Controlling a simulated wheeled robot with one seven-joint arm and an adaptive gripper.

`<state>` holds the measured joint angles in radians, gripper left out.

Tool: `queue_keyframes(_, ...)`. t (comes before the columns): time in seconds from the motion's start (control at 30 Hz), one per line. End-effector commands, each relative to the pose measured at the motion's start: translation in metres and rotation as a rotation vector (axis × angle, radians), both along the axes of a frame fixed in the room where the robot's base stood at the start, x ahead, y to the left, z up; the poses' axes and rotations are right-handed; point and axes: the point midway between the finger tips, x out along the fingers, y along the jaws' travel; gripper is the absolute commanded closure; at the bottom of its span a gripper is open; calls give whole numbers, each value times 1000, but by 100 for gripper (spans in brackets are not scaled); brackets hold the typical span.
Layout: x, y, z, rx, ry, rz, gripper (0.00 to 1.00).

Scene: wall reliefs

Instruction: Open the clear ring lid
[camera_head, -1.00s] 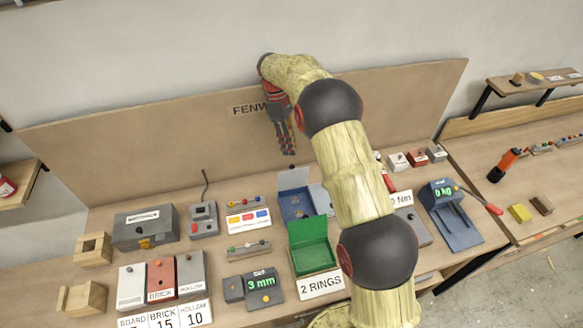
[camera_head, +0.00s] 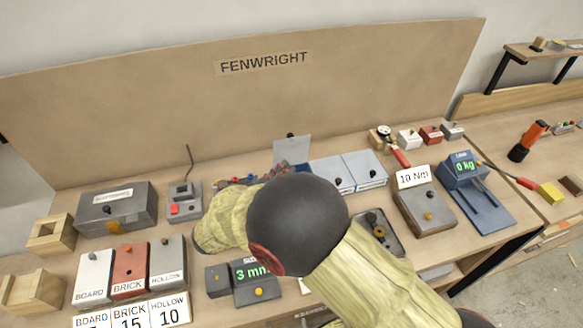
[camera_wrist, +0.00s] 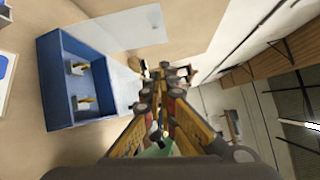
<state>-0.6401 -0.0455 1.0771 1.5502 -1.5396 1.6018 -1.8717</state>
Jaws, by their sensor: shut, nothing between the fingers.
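The clear lid (camera_head: 292,150) stands raised at the back of the bench in the head view, a dark knob at its top edge. In the wrist view the blue box (camera_wrist: 52,88) is open, with two small grey and yellow pieces inside. Pale see-through panels (camera_wrist: 125,88) lie along its right side and top; I cannot tell which is the lid. My gripper (camera_wrist: 172,72) is shut and empty, to the right of the box and apart from its blue walls. In the head view my arm hides most of the box and gripper.
Two pale lidded boxes (camera_head: 346,172) stand right of the raised lid. The "10 Nm" block (camera_head: 425,212) and the scale (camera_head: 475,195) are farther right. The grey box (camera_head: 115,208) and labelled bins (camera_head: 130,270) stand left. The tall back board (camera_head: 150,110) limits room behind.

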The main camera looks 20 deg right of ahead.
Motion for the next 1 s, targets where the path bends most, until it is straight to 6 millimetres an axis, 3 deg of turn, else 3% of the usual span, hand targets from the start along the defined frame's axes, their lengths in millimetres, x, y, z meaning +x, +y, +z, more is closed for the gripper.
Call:
queue_keyframes(0.03, -3, 10, -11, -53, 24, 59, 100)
queue_keyframes(0.1, -5, 20, -13, -111, 48, 117, 100)
queue_keyframes(0.27, -6, 29, -15, -170, 70, 174, 100)
queue_keyframes(0.8, 50, -28, -8, -169, 69, 171, 100)
queue_keyframes(1.0, 62, -38, -6, -169, 71, 174, 100)
